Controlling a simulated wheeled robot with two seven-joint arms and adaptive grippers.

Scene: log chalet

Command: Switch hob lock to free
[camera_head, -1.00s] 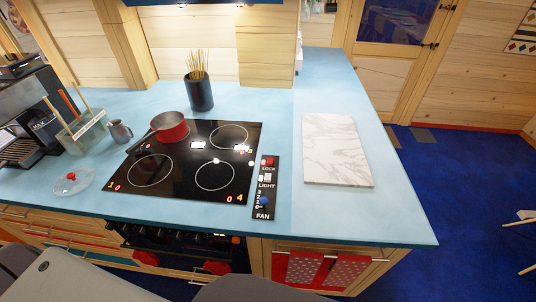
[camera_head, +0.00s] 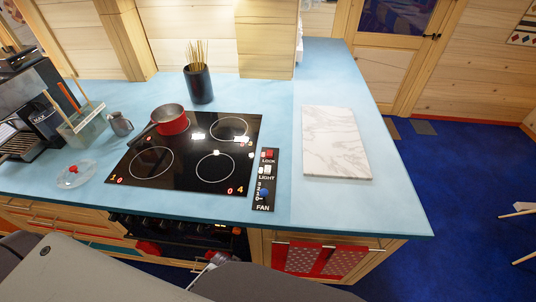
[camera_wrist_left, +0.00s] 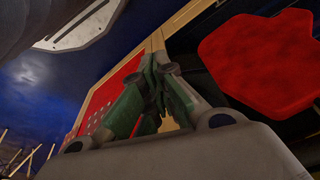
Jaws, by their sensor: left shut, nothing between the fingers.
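The hob lock is a small red switch (camera_head: 267,154) beside the word LOCK, at the top of a narrow black control panel (camera_head: 265,203) right of the black glass hob (camera_head: 190,180). Its exact position is too small to tell. My left gripper shows in the left wrist view (camera_wrist_left: 158,62), its green-grey fingers closed together and empty. It is low in front of the counter, by the red cloths, well away from the switch. In the head view only a small grey part of it seems to show by the oven front. My right gripper is not in view.
The panel also has a white light switch (camera_head: 264,169) and a blue fan knob (camera_head: 264,192). A red pot (camera_head: 172,124) stands on the hob's back left. A marble board (camera_head: 336,145) lies right of the panel. A dotted red towel (camera_head: 300,257) hangs below the counter edge.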

